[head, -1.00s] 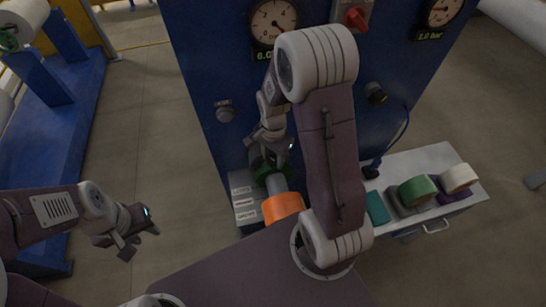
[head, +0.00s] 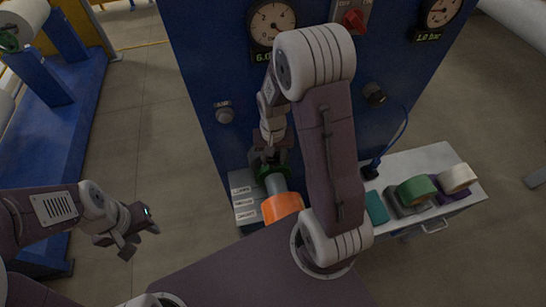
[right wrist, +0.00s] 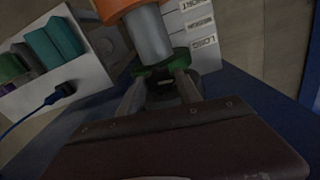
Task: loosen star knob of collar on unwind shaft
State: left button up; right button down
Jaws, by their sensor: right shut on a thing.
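The unwind shaft (head: 276,185) is a grey cylinder that comes out of the blue machine front, with an orange roll (head: 282,207) on its near end. The green collar (head: 264,170) is around the shaft behind the roll; it also shows in the right wrist view (right wrist: 150,71). My right gripper (head: 270,160) is at the collar, its two fingers on either side of the dark star knob (right wrist: 163,89). It is shut on the knob, whose shape is mostly hidden in shadow. My left gripper (head: 134,241) is open and empty, away from the machine over the floor.
Label plates (head: 243,201) are beside the shaft. Gauges and a red switch (head: 355,18) are on the blue cabinet (head: 215,80). The floor around my left gripper is clear.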

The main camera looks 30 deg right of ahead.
aim_at(273, 161)
jog(key=shift+n, duration=1.1)
jog(key=c, duration=0.8)
grip_release()
jog(key=shift+w+r, duration=0.1)
jog(key=shift+r, duration=0.25)
notch_tip(273, 161, up, 8)
jog(key=shift+r+b, duration=0.15)
jog(key=shift+b, duration=0.15)
